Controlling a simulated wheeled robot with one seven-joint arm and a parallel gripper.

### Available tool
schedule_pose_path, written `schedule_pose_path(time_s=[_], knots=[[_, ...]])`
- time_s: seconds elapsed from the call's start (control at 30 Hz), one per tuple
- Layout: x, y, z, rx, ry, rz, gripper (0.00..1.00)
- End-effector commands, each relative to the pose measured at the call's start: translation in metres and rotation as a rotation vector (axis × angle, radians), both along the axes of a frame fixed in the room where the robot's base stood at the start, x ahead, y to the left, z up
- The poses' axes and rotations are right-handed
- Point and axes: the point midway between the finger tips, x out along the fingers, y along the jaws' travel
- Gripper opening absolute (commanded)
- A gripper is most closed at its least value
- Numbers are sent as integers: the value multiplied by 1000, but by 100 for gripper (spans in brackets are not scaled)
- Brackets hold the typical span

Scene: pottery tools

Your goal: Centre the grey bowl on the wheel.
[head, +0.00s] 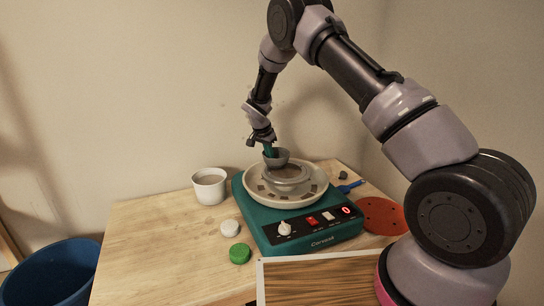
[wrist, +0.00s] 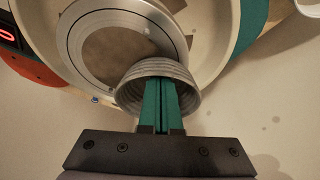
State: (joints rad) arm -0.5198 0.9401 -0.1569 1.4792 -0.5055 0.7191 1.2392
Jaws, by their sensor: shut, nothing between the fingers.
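The grey bowl (head: 277,160) is upright and off-centre at the far-left side of the wheel (head: 287,187), inside the cream splash pan (head: 313,196). In the wrist view the bowl (wrist: 188,92) overlaps the edge of the ringed wheel head (wrist: 86,40), whose brown middle is bare. My gripper (head: 269,152) comes down from above with its teal fingers shut together. The fingertips (wrist: 158,84) are over the bowl's opening and appear to reach inside it; nothing is between them. Whether they touch the bowl's wall I cannot tell. The bowl's base is hidden.
The teal wheel housing (head: 262,221) has a knob and switches in front. A white cup (head: 210,187), a white lid (head: 229,228) and a green lid (head: 239,253) stand left. A red disc (head: 382,215) and a blue-handled tool (head: 351,186) lie right. The table's left part is clear.

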Motion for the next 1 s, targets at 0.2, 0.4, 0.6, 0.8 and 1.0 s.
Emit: schedule_pose_path(time_s=[0.2, 0.4, 0.6, 0.8, 1.0], knots=[[-1, 1, 0, 0, 0, 1, 0], [-12, 11, 0, -1, 1, 1, 0], [-12, 11, 0, 1, 1, -1, 0], [-9, 5, 0, 1, 1, -3, 0], [9, -24, 0, -1, -1, -5, 0]])
